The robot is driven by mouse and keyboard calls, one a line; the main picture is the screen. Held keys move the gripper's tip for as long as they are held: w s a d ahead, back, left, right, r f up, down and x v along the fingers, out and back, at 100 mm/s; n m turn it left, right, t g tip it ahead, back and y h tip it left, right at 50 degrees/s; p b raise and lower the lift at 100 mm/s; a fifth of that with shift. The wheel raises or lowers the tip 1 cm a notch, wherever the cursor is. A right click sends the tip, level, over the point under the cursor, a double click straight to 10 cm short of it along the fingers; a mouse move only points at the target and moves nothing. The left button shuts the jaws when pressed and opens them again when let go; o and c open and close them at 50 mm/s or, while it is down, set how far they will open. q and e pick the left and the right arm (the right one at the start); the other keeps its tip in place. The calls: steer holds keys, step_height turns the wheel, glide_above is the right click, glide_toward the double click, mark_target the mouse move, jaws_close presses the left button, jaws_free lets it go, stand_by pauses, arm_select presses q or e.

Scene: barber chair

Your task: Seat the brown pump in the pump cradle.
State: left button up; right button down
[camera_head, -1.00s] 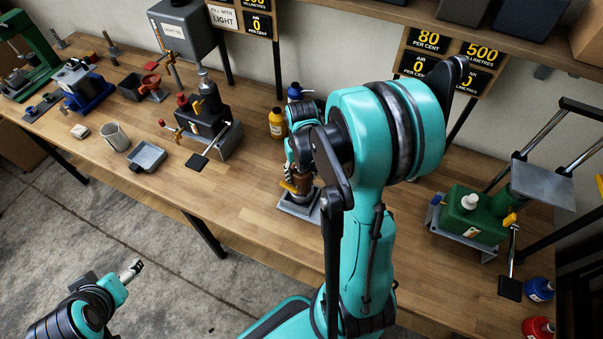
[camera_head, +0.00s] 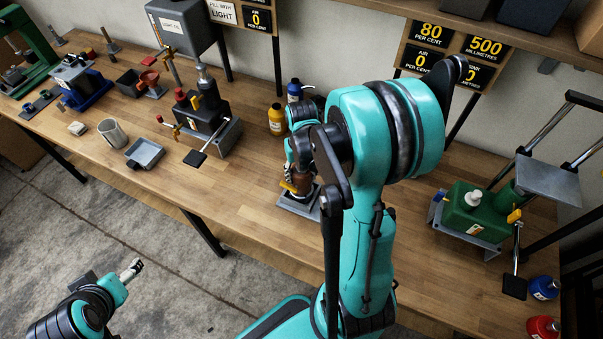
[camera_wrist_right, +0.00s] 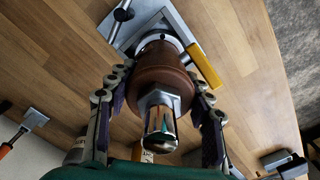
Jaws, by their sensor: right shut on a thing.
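The brown pump (camera_wrist_right: 165,82) is between the fingers of my right gripper (camera_wrist_right: 160,105), which is shut on it. Its shiny metal end points toward the wrist camera. In the head view the right gripper (camera_head: 301,170) holds the pump (camera_head: 302,187) upright at the pump cradle (camera_head: 291,207). The grey cradle (camera_wrist_right: 182,22) with its yellow lever (camera_wrist_right: 205,66) lies beyond the pump in the wrist view. The pump's far end lines up with the cradle; whether it is fully down in it I cannot tell. My left gripper (camera_head: 132,268) is empty, off the bench's front edge.
A yellow bottle (camera_head: 277,121) and a blue bottle (camera_head: 294,91) stand behind the right gripper. A green tank (camera_head: 472,211) stands to the right. A black pump unit (camera_head: 203,115), grey tray (camera_head: 145,154) and mug (camera_head: 113,133) are left. Bench between cradle and tray is clear.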

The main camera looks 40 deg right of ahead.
steer(key=shift+f+b, duration=0.35)
steer(key=shift+f, duration=0.05)
steer(key=c, duration=0.6)
jaws_free()
step_height(320, 180, up, 12)
stand_by(0.3)
